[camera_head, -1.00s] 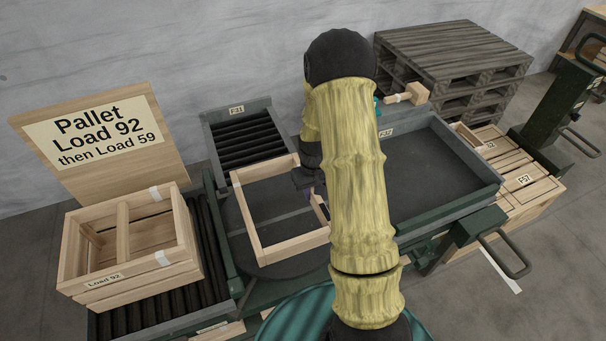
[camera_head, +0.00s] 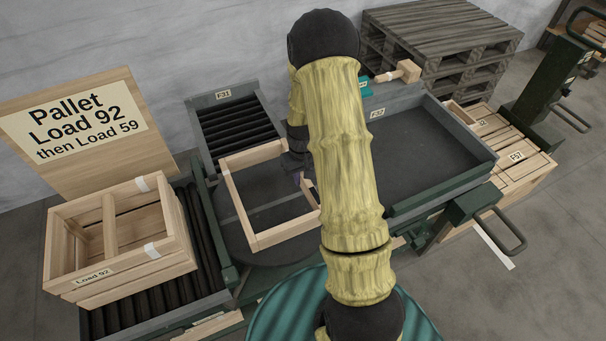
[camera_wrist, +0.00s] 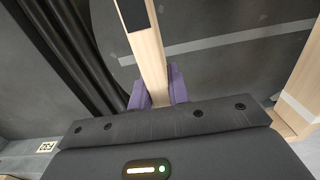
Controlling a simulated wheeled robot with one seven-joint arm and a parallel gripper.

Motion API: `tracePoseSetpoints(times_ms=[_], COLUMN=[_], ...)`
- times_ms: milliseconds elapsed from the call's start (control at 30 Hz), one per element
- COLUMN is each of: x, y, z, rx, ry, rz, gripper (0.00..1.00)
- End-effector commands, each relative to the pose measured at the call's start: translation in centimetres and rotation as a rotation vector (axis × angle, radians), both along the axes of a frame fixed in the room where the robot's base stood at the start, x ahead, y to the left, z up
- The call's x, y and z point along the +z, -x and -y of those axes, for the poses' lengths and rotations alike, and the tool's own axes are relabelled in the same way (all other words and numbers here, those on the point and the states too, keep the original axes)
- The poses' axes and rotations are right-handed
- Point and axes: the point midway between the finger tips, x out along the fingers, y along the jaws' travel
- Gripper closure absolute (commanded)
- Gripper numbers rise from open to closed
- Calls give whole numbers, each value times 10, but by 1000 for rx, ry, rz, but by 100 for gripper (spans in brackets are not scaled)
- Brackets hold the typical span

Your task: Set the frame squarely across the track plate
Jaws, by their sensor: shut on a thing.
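The frame (camera_head: 247,205), a square of pale wood bars, is over the dark round plate (camera_head: 224,232), which I take as the track plate. A grey stripe (camera_wrist: 228,38) crosses the plate and passes beneath the held bar in the wrist view. My gripper (camera_head: 298,177) is shut on the frame's right-hand bar. In the wrist view, its purple fingertips (camera_wrist: 157,88) pinch the bar (camera_wrist: 150,60) from both sides. I cannot tell whether the frame touches the plate. My arm hides part of the frame's right side in the head view.
A slatted crate marked Load 92 (camera_head: 92,277) stands on rollers at left, before a sign board (camera_head: 85,125). A roller ramp (camera_head: 239,130) lies behind the plate. A grey tray (camera_head: 440,198) is at right, with a mallet (camera_head: 407,70) behind it.

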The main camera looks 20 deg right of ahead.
Motion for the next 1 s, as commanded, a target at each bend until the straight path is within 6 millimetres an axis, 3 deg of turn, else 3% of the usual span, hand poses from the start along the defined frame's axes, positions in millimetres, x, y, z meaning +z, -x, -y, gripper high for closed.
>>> tracePoseSetpoints(times_ms=[200,400,1000], x=[-25,-37,-39], y=[0,0,0], z=[3,3,2], rx=[-5,-7,-4], ry=[0,0,0], rz=[1,2,1], gripper=[100,100,100])
